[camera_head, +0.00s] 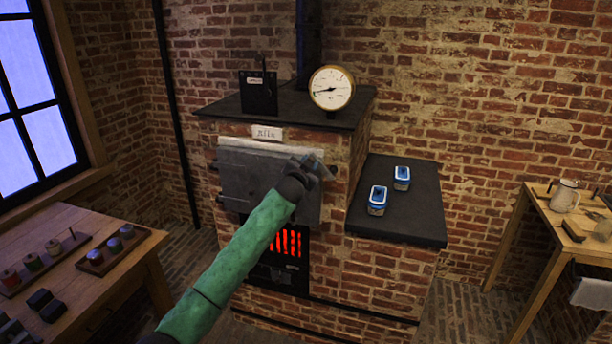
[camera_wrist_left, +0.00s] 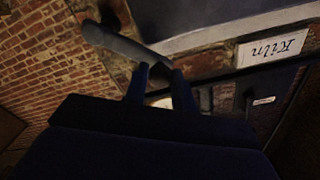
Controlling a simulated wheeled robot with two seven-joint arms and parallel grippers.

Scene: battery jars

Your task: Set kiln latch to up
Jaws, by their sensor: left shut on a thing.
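The brick kiln has a grey metal door (camera_head: 245,181) in its front, under a white label reading "Kiln" (camera_head: 267,133). The label also shows upside down in the left wrist view (camera_wrist_left: 272,47). The kiln latch is a grey bar (camera_wrist_left: 118,42) at the door's right edge. My left gripper (camera_head: 313,166) is at the latch, and in the left wrist view its fingers (camera_wrist_left: 160,82) are shut on one end of the bar. The gripper hides part of the latch in the head view, so I cannot tell its exact angle there. My right gripper is not in view.
Red-glowing bars (camera_head: 286,243) show below the door. A round gauge (camera_head: 331,88) and a black box (camera_head: 259,93) stand on the kiln top. Wooden tables stand left (camera_head: 60,215) and right (camera_head: 543,219).

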